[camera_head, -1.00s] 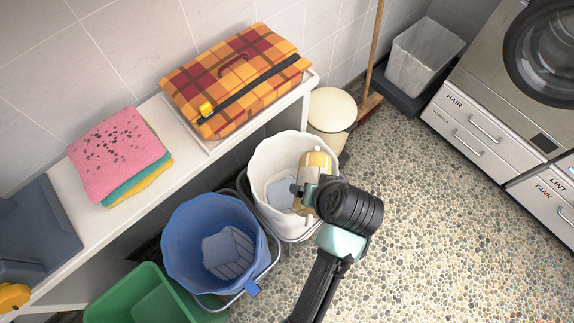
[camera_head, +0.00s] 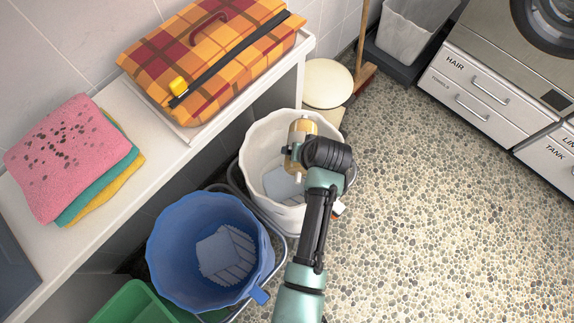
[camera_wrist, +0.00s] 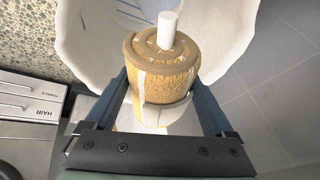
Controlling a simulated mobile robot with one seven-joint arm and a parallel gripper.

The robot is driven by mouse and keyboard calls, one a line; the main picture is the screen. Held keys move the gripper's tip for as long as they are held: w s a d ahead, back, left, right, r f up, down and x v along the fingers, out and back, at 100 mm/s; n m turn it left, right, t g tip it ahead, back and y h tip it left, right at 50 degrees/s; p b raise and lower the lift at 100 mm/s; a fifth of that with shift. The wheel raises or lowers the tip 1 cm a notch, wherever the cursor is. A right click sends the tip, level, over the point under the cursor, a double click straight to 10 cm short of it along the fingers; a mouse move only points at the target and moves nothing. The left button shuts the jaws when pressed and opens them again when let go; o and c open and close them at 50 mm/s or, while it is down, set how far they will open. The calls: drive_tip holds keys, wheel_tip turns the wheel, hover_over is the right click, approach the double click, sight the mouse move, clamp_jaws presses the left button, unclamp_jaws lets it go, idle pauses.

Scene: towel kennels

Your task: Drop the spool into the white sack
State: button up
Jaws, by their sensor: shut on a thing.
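The spool (camera_head: 302,130) is tan and wound round a white core; it also shows large in the wrist view (camera_wrist: 162,75). My gripper (camera_head: 296,152) is shut on it, with one finger on each side in the wrist view (camera_wrist: 160,105). The white sack (camera_head: 254,151) stands open on the floor, held in a wire frame. The spool and gripper are over its opening in the head view. A pale grey-blue cloth lies inside the sack. My wrist hides part of the sack's right side.
A blue sack (camera_head: 165,250) with a cloth inside stands at the left front, beside a green bin (camera_head: 130,305). The white bench (camera_head: 120,120) bears folded towels (camera_head: 65,160) and a plaid bag (camera_head: 205,55). A cream round-lidded bin (camera_head: 328,84) is behind. Pebbled floor at right is clear.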

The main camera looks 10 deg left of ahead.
drive_tip(key=shift+f+b, duration=2.65)
drive_tip(key=shift+r, duration=0.1)
drive_tip(key=o, duration=1.2)
drive_tip(key=shift+r, duration=0.1)
drive_tip(key=p+v, duration=0.4)
drive_tip(key=v, duration=0.8)
drive_tip(key=shift+s+r, duration=0.2)
drive_tip(key=shift+r, duration=0.15)
drive_tip(key=shift+d, duration=0.15)
